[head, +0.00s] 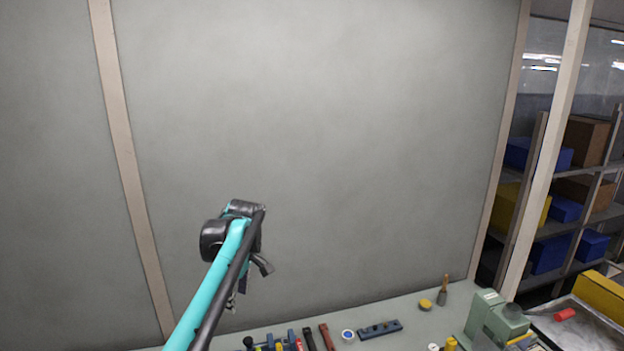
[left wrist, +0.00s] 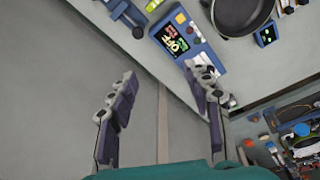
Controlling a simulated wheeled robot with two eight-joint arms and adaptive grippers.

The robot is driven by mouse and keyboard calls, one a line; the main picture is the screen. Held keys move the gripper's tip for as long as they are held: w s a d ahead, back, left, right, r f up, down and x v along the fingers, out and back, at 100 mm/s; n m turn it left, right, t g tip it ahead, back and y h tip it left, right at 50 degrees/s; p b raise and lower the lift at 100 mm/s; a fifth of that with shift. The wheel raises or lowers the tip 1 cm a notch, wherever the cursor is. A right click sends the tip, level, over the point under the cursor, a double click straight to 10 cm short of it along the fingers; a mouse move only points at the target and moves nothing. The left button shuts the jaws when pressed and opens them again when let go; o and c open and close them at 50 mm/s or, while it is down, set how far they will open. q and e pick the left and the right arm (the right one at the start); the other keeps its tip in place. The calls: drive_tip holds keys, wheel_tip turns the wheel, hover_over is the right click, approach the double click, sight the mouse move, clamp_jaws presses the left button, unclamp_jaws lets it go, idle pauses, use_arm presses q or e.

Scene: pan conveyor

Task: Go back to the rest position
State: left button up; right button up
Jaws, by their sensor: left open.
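My left arm reaches in from the lower left of the head view, raised in front of the grey wall panel (head: 320,140). My left gripper (head: 250,277) is at its far end, small and partly hidden behind the arm. In the left wrist view my left gripper (left wrist: 163,80) has its two fingers wide apart, with nothing between them. My right gripper is in neither view.
A workbench (head: 405,312) runs along the bottom with a blue holder block (head: 380,330), a brush (head: 442,291) and a green machine (head: 495,320). A dark pan (left wrist: 240,14) and a blue control box (left wrist: 185,36) show in the left wrist view. Shelves (head: 580,220) stand right.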

use_arm(q)
drive_tip(key=s+r+m+t, duration=0.15)
drive_tip(key=s+m, duration=0.35)
drive_tip(key=s, duration=0.5)
drive_tip(key=s+f+m+t+h+b, duration=0.1)
drive_tip(key=s+f+m, duration=0.4)
drive_tip(key=s, duration=0.5)
drive_tip(key=s+d+f+m+t+h+b, duration=0.1)
drive_tip(key=s+f+m+t, duration=0.2)
drive_tip(key=s, duration=0.7)
wheel_tip(320, 180, down, 4)
drive_tip(key=shift+d+m+t, duration=0.3)
drive_tip(key=shift+m+t, duration=0.05)
drive_tip(key=shift+m, duration=0.85)
drive_tip(key=shift+s, duration=0.1)
